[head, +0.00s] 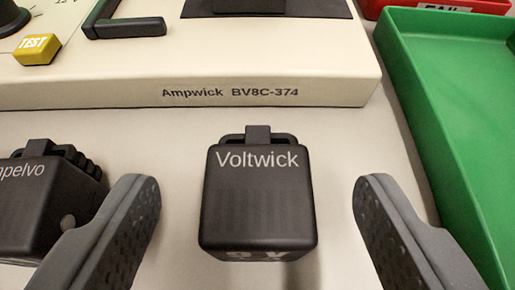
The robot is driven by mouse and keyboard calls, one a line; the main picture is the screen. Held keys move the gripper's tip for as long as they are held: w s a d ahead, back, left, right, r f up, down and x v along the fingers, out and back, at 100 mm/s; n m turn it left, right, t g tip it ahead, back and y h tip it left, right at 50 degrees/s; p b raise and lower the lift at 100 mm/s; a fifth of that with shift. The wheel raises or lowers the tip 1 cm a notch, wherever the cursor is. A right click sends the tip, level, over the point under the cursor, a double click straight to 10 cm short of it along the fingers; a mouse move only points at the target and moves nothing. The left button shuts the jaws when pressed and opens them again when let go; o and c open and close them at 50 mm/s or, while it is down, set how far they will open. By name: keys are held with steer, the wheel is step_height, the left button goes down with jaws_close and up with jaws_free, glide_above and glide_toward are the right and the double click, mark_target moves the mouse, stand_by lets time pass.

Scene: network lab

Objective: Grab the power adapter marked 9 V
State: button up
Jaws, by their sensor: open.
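A black power adapter (258,205) with "Voltwick" on its top stands on the pale table in the middle of the head view. Its front face is steeply foreshortened; a marking there looks like "9 V", but its lower part is cut by the edge. Another black adapter (45,200), its name partly cut to "pelvo", stands at the left; no voltage shows on it. My gripper (257,205) is open, one finger on each side of the Voltwick adapter, with a gap on both sides. The left finger overlaps the left adapter in the picture; I cannot tell whether they touch.
A cream device (130,92) marked "Ampwick BV8C-374" stands behind the adapters, with a yellow TEST button (37,49) and a black bracket (125,28). A green tray (455,85) lies at the right, and a red tray (400,4) marked "FAIL" behind it.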

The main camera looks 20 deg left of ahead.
mark_target(260, 183)
steer(key=shift+b+x, duration=0.45)
steer(key=shift+x, duration=2.55)
steer(key=shift+d, duration=0.1)
steer(key=shift+c, duration=0.3)
steer(key=c, duration=1.2)
